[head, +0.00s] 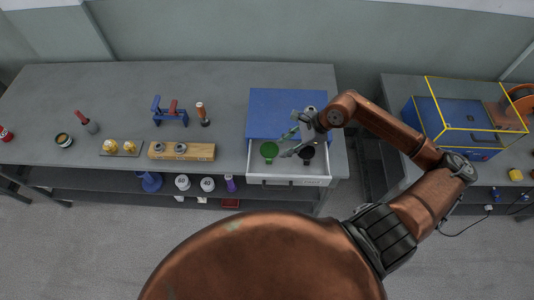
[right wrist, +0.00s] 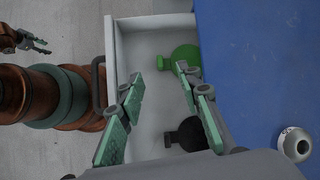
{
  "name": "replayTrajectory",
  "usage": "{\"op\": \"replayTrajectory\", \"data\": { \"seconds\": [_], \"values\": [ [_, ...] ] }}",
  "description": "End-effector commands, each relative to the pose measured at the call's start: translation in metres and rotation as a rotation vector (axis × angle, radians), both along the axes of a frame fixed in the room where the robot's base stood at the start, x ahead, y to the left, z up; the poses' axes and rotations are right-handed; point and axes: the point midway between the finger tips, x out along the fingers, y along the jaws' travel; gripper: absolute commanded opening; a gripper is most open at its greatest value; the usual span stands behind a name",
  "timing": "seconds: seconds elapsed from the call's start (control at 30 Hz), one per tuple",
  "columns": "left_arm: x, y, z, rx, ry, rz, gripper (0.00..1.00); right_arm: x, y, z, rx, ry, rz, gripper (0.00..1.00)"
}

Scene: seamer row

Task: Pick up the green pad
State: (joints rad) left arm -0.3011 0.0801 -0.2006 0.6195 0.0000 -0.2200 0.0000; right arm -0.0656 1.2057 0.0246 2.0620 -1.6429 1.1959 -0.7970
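The green pad (head: 269,150) is a round green piece with a small tab, lying in the open drawer (head: 256,169), toward its left side. In the right wrist view the green pad (right wrist: 186,55) shows just past the tip of the right-hand finger. My right gripper (head: 287,143) is open and empty above the drawer; its fingers (right wrist: 158,72) point toward the pad's side. I cannot tell its exact height above the pad. My left gripper (right wrist: 38,46) shows small at the upper left of the right wrist view, fingers apart, away from the drawer.
A similar black pad (head: 307,153) lies in the drawer's right part, partly behind my right gripper; it also shows in the right wrist view (right wrist: 190,134). The blue cabinet top (head: 270,105) sits behind the drawer. A wooden block with rings (head: 182,151) stands left of it.

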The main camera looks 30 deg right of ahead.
Motion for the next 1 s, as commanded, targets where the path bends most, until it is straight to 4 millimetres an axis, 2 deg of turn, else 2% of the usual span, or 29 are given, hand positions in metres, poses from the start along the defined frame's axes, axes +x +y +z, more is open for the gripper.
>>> {"op": "replayTrajectory", "data": {
  "seconds": [0.03, 0.13, 0.33, 0.6, 1.0],
  "values": [
    [-0.010, 0.000, -0.013, 0.000, 0.013, 0.002, 0.40, -0.001, -0.001, -0.013, 0.000, 0.003, -0.004, 0.32],
    [-0.020, 0.001, -0.025, 0.001, 0.027, 0.004, 0.40, -0.002, -0.003, -0.026, 0.000, 0.005, -0.007, 0.32],
    [-0.013, 0.000, -0.042, 0.001, 0.019, 0.001, 0.40, -0.003, -0.004, -0.044, 0.001, 0.008, -0.010, 0.32],
    [0.010, -0.001, -0.036, -0.001, -0.012, -0.002, 0.40, 0.006, 0.007, -0.062, 0.002, 0.007, -0.010, 0.32],
    [-0.002, 0.000, -0.024, 0.000, 0.003, 0.001, 0.40, 0.022, 0.033, -0.102, 0.003, 0.007, -0.008, 0.32]
  ]
}}
